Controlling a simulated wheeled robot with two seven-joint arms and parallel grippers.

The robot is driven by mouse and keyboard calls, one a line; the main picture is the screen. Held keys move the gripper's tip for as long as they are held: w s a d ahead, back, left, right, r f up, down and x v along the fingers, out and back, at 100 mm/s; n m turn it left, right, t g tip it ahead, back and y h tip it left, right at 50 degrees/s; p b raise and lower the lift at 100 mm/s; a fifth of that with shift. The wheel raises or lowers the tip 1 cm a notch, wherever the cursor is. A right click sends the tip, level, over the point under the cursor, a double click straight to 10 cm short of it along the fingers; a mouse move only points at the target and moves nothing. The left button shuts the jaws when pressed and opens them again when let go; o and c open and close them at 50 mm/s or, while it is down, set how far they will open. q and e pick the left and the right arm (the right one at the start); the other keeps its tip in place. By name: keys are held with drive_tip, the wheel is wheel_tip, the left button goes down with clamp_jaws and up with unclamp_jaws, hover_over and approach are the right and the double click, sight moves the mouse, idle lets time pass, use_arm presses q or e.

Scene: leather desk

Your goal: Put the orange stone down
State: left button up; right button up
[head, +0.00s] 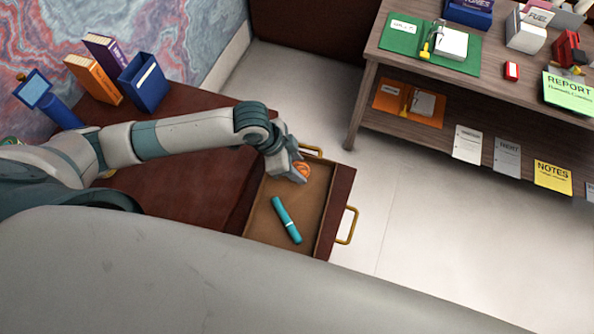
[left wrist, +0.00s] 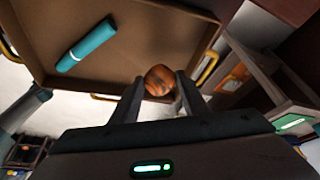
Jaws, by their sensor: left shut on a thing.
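The orange stone (left wrist: 160,79) is between the fingertips of my left gripper (left wrist: 157,88) in the left wrist view. In the head view the stone (head: 303,169) shows just beyond my left gripper (head: 297,172), over the far end of the open drawer (head: 262,222). The gripper is shut on the stone. I cannot tell whether the stone touches the drawer floor. My right gripper is not in view.
A teal cylinder (head: 287,219) lies in the drawer, nearer than the stone. The drawer has brass handles (head: 347,225). Books and a blue holder (head: 143,82) stand on the desk (head: 190,190). A wooden shelf (head: 375,55) with stationery stands at right.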

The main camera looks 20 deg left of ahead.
use_arm(q)
wheel_tip(320, 180, down, 3)
drive_tip(key=shift+r+p, duration=0.1)
drive_tip(key=shift+p, duration=0.5)
drive_tip(key=shift+f, duration=0.5)
drive_tip(key=shift+f, duration=0.15)
drive_tip(key=o, duration=1.1)
drive_tip(key=shift+o, duration=0.2)
drive_tip(key=shift+r, duration=0.2)
